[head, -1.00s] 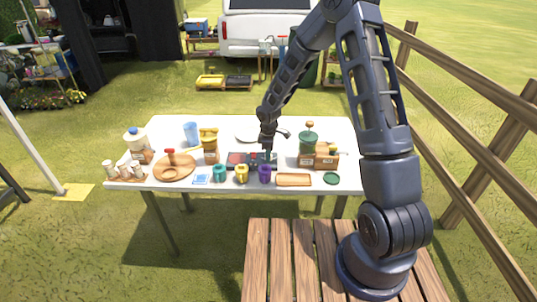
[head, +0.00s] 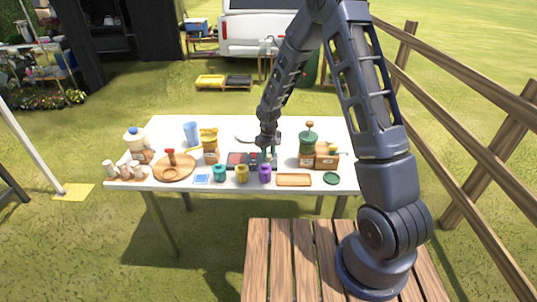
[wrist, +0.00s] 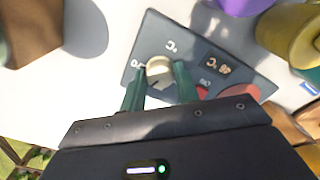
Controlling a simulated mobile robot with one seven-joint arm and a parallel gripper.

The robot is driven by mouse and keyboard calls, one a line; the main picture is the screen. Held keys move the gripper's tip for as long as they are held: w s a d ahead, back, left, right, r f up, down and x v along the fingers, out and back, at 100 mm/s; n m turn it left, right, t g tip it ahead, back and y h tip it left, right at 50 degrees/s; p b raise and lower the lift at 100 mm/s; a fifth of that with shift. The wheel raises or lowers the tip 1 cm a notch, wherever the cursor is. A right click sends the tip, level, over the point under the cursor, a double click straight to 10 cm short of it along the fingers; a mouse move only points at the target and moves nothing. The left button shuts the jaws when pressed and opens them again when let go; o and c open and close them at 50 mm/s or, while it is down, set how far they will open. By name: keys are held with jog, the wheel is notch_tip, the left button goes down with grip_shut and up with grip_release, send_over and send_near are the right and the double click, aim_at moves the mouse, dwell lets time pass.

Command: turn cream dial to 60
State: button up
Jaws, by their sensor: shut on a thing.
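The cream dial (wrist: 159,67) sits on a dark grey control panel (wrist: 147,32) in the wrist view. The panel carries "°C" marks and a small dark display (wrist: 226,67) with pale digits that I cannot read surely. My gripper (wrist: 159,78) has its two green fingers on either side of the dial, shut on it. The fingers hide part of the dial's scale.
A red knob (wrist: 202,92) and a reddish round plate (wrist: 240,93) are beside the dial on the panel. A green-topped grinder (head: 307,148) stands to the right.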

aim_at(268, 155)
jog(key=shift+m, duration=0.4)
jog(key=o, duration=1)
jog(key=shift+c, duration=0.2)
jog(key=shift+r, duration=0.1)
notch_tip(268, 155, up, 11)
jog(key=shift+f, duration=0.2)
